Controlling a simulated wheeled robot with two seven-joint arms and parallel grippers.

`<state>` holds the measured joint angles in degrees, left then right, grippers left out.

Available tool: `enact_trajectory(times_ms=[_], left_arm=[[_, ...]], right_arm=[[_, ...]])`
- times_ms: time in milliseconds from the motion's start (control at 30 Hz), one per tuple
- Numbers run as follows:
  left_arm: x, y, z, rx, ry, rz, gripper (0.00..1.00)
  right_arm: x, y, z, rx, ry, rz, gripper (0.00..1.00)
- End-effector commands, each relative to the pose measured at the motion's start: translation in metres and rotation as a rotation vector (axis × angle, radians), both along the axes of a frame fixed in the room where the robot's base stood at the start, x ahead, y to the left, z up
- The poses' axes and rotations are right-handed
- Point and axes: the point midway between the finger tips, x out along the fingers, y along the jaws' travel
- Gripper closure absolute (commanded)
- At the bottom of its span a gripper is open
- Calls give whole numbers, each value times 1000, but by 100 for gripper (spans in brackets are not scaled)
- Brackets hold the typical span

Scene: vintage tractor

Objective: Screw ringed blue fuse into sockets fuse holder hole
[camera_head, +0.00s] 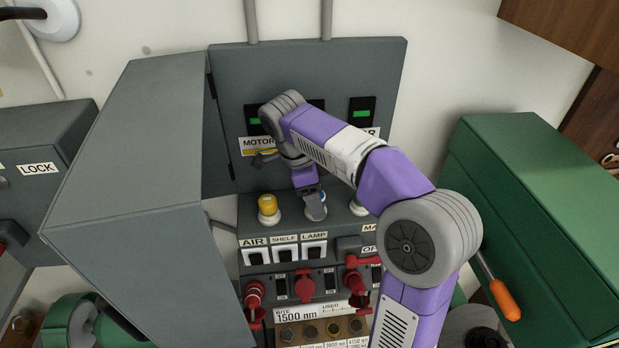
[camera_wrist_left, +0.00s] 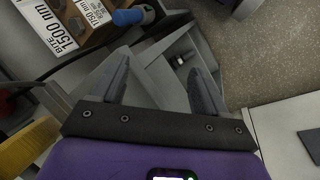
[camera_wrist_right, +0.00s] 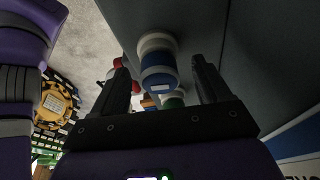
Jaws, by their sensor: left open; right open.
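The ringed blue fuse (camera_wrist_right: 158,70) stands out from the grey panel in the right wrist view, with a white collar (camera_wrist_right: 157,42) at its panel end. How deep it sits cannot be told. My right gripper (camera_wrist_right: 163,75) is open, with its fingers on either side of the fuse and gaps showing. In the head view my right gripper (camera_head: 315,212) points down at the middle of the fuse row and mostly hides the blue fuse. A yellow fuse (camera_head: 268,206) stands to its left. My left gripper (camera_wrist_left: 150,85) is open and empty, outside the head view.
The panel has labelled switches (camera_head: 285,254) and red covers (camera_head: 305,287) below the fuses. A grey cabinet door (camera_head: 135,160) stands at the left. A green box (camera_head: 540,210) is at the right. A grey open bin (camera_wrist_left: 172,75) lies under my left gripper.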

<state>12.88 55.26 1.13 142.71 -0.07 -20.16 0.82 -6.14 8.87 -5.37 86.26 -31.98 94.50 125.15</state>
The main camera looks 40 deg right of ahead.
Motion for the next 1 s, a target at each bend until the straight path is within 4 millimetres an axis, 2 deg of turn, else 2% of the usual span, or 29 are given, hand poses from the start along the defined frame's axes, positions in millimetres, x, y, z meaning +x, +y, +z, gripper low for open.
enact_trajectory(times_ms=[533,967,1000], left_arm=[[0,0,0,0,0,0,26],[0,0,0,0,0,0,26],[0,0,0,0,0,0,26]], right_arm=[[14,22,87,1,-4,2,24],[17,26,106,0,-1,1,24],[16,26,107,0,-1,1,28]])
